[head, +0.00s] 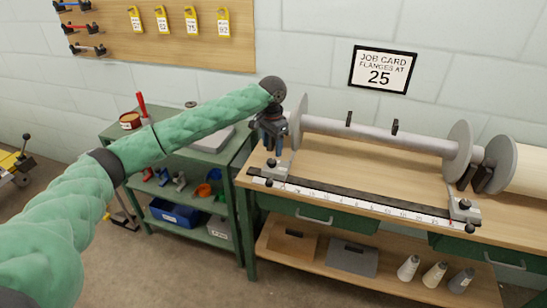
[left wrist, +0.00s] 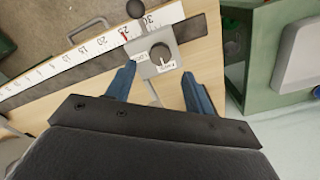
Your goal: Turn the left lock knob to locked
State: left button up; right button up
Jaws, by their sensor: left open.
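The left lock knob (left wrist: 160,53) is a dark round knob on a grey block, with small white labels beside it too blurred to read. I cannot tell which label it points to. The grey left block (left wrist: 146,40) sits on the ruler's end and carries a black ball handle (left wrist: 135,9). In the head view the left block (head: 277,172) is at the bench's left end. My left gripper (head: 271,148) is just above it, pointing down. In the wrist view the open blue fingers (left wrist: 158,72) stand apart on either side, short of the knob, with nothing between them. My right gripper is out of view.
A white ruler (head: 370,204) with a black rail runs along the bench front to a matching right block (head: 463,210). A flanged roller (head: 375,134) lies behind it. A green cart (head: 120,137) stands to the left. A job card (head: 382,69) reads 25.

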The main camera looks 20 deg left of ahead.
aim_at(272, 160)
pick_arm(q)
notch_tip(272, 160, down, 5)
jog(key=shift+r+p, duration=0.2)
jog(key=shift+p, duration=0.2)
jog(key=shift+f, duration=0.45)
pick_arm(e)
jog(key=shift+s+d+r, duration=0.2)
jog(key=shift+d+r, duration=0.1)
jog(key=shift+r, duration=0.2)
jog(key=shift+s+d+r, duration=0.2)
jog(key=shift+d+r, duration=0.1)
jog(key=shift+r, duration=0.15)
pick_arm(q)
jog(key=c, duration=1)
